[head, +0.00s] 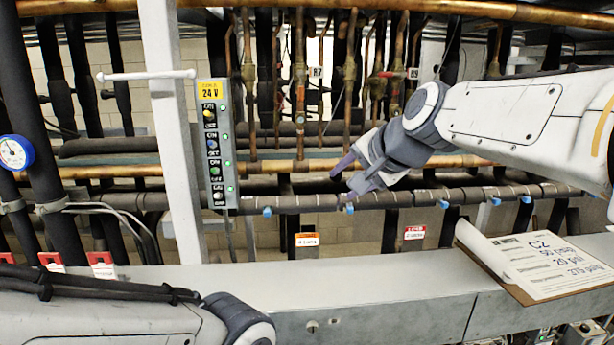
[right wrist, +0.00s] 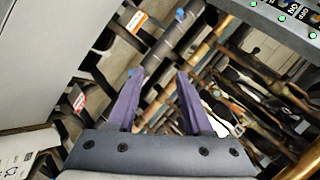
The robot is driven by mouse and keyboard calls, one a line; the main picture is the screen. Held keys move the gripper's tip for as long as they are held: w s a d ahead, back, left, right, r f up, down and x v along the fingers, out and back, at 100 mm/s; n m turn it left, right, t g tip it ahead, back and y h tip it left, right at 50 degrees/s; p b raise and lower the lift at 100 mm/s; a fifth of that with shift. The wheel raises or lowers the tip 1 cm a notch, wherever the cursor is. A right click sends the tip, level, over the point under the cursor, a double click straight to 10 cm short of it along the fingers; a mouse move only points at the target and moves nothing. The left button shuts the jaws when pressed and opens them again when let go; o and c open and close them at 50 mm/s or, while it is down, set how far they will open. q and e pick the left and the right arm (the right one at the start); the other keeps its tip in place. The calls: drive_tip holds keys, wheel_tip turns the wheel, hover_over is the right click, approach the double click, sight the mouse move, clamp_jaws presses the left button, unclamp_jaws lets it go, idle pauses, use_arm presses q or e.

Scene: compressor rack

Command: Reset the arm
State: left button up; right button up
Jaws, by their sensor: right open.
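My right arm (head: 530,120) comes in from the right in the head view. Its gripper (head: 346,176) is open and empty in front of the pipes, to the right of the switch panel. In the right wrist view the two purple fingers of this gripper (right wrist: 158,90) stand apart with nothing between them. My left arm (head: 110,318) lies low at the bottom left of the head view, and its gripper is outside the picture.
The switch panel (head: 216,145) with lit green lamps hangs beside a white post (head: 172,130). Copper and black pipes fill the back. A clipboard (head: 535,262) lies on the grey ledge (head: 390,290) at right. A blue gauge (head: 14,153) is at far left.

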drive_tip(key=s+a+f+n+g, duration=0.3)
drive_tip(key=s+f+n, duration=0.1)
drive_tip(key=s+f, duration=0.3)
drive_tip(key=s+a+f+n+g, duration=0.2)
drive_tip(key=s+a+f+n, duration=0.1)
drive_tip(key=s+f, duration=0.45)
drive_tip(key=s+d+f+n+g+h+b, duration=0.1)
drive_tip(key=s+d+f+n+g+h, duration=0.2)
drive_tip(key=s+f+n, duration=0.5)
drive_tip(key=s+f+g, duration=0.1)
drive_tip(key=s+f, duration=0.3)
drive_tip(key=s, duration=0.4)
drive_tip(key=shift+d+f+n+b, duration=0.2)
drive_tip(key=shift+f+n+b, duration=0.1)
drive_tip(key=shift+n+b, duration=0.1)
